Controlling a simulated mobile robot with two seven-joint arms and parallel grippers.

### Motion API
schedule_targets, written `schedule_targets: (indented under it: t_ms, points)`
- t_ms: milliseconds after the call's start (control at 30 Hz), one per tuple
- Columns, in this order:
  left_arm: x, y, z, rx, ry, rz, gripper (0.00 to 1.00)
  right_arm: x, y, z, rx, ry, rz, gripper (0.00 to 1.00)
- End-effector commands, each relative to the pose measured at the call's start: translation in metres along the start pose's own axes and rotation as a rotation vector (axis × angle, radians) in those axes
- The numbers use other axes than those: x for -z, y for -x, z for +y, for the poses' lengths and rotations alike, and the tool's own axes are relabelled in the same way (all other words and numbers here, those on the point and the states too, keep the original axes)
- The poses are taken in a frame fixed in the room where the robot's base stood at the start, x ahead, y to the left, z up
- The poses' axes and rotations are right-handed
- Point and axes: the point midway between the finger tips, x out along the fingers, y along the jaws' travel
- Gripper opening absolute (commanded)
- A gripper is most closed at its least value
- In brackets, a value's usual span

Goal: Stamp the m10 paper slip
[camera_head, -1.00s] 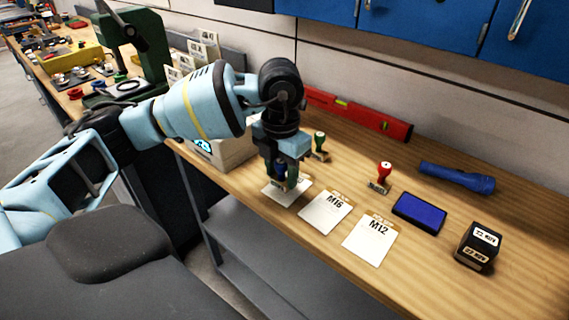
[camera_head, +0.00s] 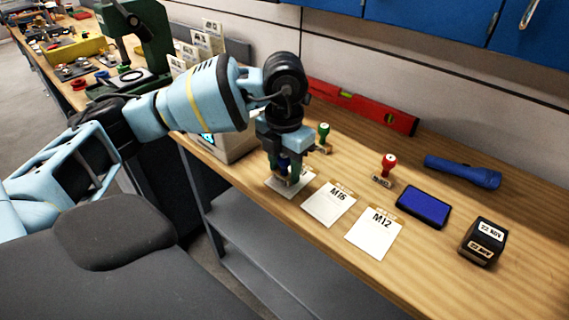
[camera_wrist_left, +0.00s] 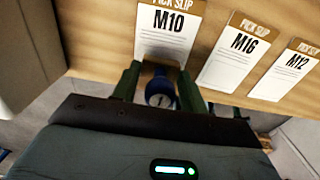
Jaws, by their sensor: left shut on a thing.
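The M10 paper slip (camera_head: 276,190) lies on the wooden bench, partly hidden by my left gripper (camera_head: 287,178). It shows clearly in the left wrist view (camera_wrist_left: 170,28), its lower edge at the fingers. My left gripper points down over this slip, shut on a blue-handled stamp (camera_head: 284,163). The stamp's round blue knob (camera_wrist_left: 160,91) shows between the two green fingers (camera_wrist_left: 160,85) in the left wrist view. Whether the stamp's face touches the paper is hidden. The blue ink pad (camera_head: 423,208) lies open to the right. My right gripper is not in view.
M16 (camera_head: 329,204) and M12 (camera_head: 374,234) slips lie right of M10. A green-handled stamp (camera_head: 323,136), a red-handled stamp (camera_head: 388,168), a blue flashlight (camera_head: 462,171), a red level (camera_head: 365,108) and a black date block (camera_head: 484,241) stand or lie around. Bare bench lies between them.

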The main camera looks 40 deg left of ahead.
Motion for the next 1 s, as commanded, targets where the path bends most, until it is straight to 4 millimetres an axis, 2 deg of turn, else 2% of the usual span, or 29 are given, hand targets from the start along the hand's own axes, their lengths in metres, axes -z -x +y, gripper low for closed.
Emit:
schedule_targets:
  t_ms: [1000]
  points:
    - [0.000, -0.011, 0.000, 0.000, 0.000, 0.000, 0.28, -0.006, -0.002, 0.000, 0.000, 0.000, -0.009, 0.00]
